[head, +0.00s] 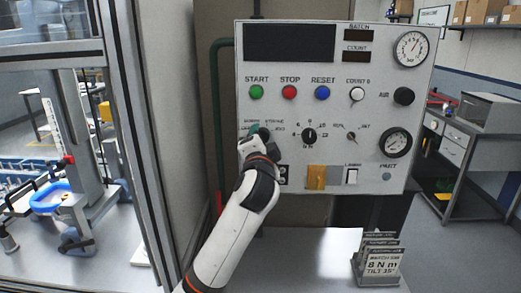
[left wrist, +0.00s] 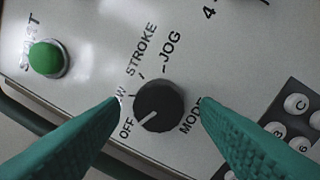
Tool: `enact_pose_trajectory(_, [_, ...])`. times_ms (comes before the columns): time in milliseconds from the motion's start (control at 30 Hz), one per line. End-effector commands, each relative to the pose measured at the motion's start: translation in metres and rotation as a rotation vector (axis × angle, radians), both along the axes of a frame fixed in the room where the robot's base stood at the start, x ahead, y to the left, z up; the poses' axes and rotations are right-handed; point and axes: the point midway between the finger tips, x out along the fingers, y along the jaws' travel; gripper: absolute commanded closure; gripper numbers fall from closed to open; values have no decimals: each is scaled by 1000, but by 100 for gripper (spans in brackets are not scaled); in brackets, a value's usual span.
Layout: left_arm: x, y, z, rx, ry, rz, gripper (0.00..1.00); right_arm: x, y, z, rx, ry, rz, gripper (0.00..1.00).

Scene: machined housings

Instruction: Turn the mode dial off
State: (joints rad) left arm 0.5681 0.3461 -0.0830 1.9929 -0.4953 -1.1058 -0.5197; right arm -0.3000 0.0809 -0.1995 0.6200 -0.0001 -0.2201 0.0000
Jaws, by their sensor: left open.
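The mode dial (left wrist: 160,103) is a black round knob on the grey control panel (left wrist: 215,50). In the left wrist view, its white pointer line is at the lower left and points toward the OFF label (left wrist: 127,128). STROKE and JOG are printed above it, and another label is partly hidden by a finger. My left gripper (left wrist: 160,108) is open, with one teal finger on each side of the dial and a visible gap to both. In the head view my left gripper (head: 256,131) covers the dial. My right gripper is not in view.
The green START button (left wrist: 45,57) is left of the dial, and a keypad (left wrist: 297,110) is right of it. In the head view, the panel also carries a red STOP button (head: 289,92), blue RESET button (head: 322,92) and gauges. A card stand (head: 378,262) sits on the table below.

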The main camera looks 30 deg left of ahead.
Motion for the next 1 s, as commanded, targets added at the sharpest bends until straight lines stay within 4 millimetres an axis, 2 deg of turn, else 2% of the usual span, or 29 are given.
enact_pose_trajectory(167, [-23, -15, -5, -1, -3, -4, 43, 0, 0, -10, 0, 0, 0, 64])
enact_pose_trajectory(400, [-67, -42, -10, -1, -2, -4, 43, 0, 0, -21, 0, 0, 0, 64])
enact_pose_trajectory(600, [-91, -57, -12, -1, 0, -2, 43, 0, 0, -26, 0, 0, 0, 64])
enact_pose_trajectory(733, [-97, -60, -12, -1, 0, -1, 43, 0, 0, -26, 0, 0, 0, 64])
enact_pose_trajectory(1000, [-98, -61, -11, 0, 1, 0, 43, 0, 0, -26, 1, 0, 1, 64])
